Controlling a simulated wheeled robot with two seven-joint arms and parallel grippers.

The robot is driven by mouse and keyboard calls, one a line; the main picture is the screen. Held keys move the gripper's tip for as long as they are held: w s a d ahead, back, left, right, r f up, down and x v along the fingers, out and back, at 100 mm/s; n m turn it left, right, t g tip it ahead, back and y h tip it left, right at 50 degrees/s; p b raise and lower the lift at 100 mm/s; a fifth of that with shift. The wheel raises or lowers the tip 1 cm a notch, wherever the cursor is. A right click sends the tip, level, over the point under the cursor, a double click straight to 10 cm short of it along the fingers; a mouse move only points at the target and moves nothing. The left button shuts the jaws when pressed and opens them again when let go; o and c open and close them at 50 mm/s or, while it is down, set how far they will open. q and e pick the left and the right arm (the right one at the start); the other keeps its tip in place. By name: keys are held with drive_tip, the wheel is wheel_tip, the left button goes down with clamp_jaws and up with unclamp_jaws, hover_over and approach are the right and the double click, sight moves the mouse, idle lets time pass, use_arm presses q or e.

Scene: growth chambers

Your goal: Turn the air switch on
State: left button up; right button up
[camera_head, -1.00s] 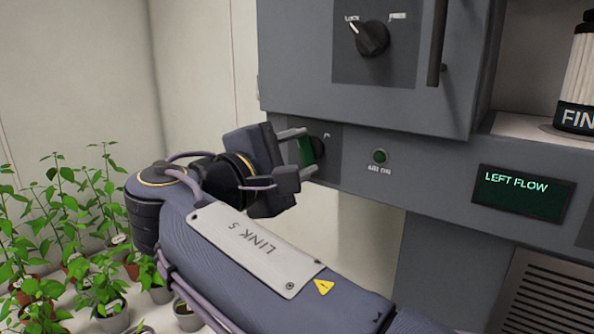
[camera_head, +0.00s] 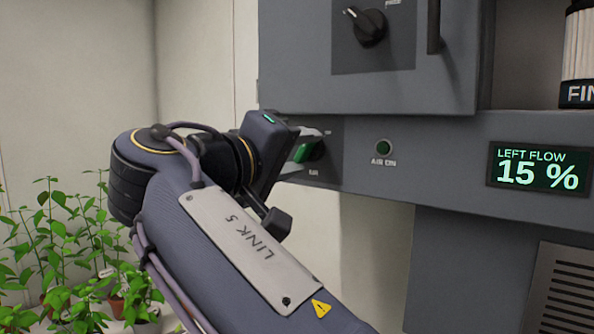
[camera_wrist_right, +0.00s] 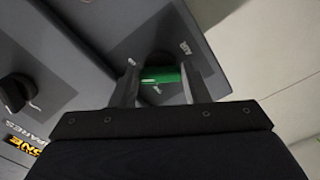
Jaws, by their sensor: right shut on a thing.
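The air switch (camera_head: 316,150) is a dark knob with a green bar on the grey panel, partly hidden behind my right gripper (camera_head: 303,153). In the right wrist view the green bar (camera_wrist_right: 162,76) lies crosswise between the two fingers, near the "AIR" label. My right gripper (camera_wrist_right: 163,88) is shut on it. The "AIR ON" lamp (camera_head: 384,147) is a small round dark-green light to the right of the switch. The left flow display (camera_head: 539,169) reads 15 %. My left gripper is not in view.
A "LOCK/FREE" knob (camera_head: 367,27) and a vertical door handle (camera_head: 433,27) are on the cabinet door above. Potted plants (camera_head: 70,250) stand at lower left. A vent grille (camera_head: 568,290) is at lower right.

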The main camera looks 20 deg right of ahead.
drive_tip(key=shift+f+m+b, duration=0.15)
drive_tip(key=shift+m+b, duration=0.55)
drive_tip(key=shift+m, duration=0.6)
drive_tip(key=o, duration=1)
drive_tip(key=shift+a, duration=0.1)
drive_tip(key=v, duration=0.7)
drive_tip(key=shift+s+a, duration=0.25)
